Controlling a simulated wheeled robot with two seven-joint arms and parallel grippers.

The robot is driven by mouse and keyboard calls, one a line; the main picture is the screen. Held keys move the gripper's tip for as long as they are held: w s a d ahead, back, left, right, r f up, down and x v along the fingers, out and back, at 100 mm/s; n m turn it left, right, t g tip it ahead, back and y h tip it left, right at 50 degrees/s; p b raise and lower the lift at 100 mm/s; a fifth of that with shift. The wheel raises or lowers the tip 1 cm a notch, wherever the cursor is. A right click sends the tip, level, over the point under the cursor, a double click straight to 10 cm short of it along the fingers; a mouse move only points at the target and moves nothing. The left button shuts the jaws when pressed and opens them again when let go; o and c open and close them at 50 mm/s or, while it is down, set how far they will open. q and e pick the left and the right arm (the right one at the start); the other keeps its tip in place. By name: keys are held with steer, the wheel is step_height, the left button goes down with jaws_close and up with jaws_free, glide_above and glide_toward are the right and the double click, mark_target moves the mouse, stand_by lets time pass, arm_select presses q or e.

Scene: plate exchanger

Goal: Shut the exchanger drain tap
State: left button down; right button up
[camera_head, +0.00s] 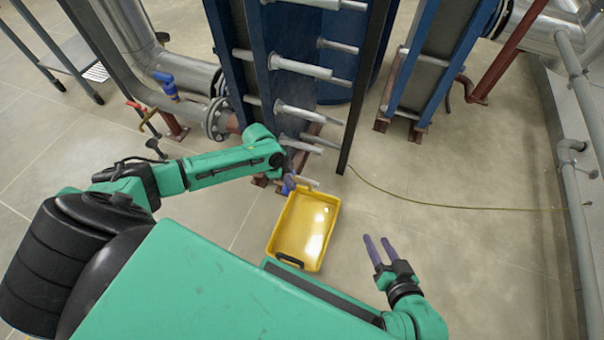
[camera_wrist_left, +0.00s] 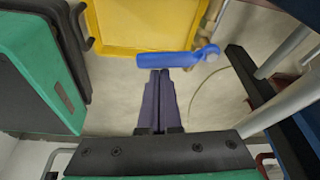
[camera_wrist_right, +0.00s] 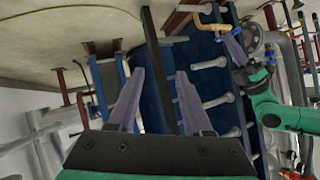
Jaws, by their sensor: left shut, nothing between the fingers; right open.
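The drain tap's blue lever (camera_wrist_left: 165,60) lies crosswise in the left wrist view, with its pivot at its right end beside a brass-coloured body (camera_wrist_left: 216,28). A yellow tray (camera_wrist_left: 88,22) shows behind it; in the head view the tray (camera_head: 331,235) is on the floor. My left gripper (camera_wrist_left: 160,73) is shut and empty, its tips close to the lever's side; I cannot tell whether they touch. In the head view my left gripper (camera_head: 288,185) is beside the tray's far edge and the tap is hardly distinguishable. My right gripper (camera_head: 378,245) is open and empty, right of the tray.
The blue plate exchanger (camera_head: 262,70) with several pale tie bars stands behind the tray. A dark upright post (camera_head: 362,90) is at its right. A thin yellow-green hose (camera_head: 440,204) crosses the floor. Another blue-handled valve (camera_head: 165,86) is at the left. Open floor lies at the right.

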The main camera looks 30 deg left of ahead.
arm_select(q)
steer(key=shift+s+a+f+p, duration=0.1)
steer(key=shift+s+a+p, duration=0.05)
steer(key=shift+a+p, duration=0.3)
arm_select(e)
steer(key=shift+d+r+g+h, duration=0.2)
steer(key=shift+d+g, duration=0.2)
steer(key=shift+d, duration=0.15)
steer(key=shift+d+r+g+h, duration=0.1)
steer(key=shift+d+g+h, duration=0.1)
steer(key=shift+d+g, duration=0.25)
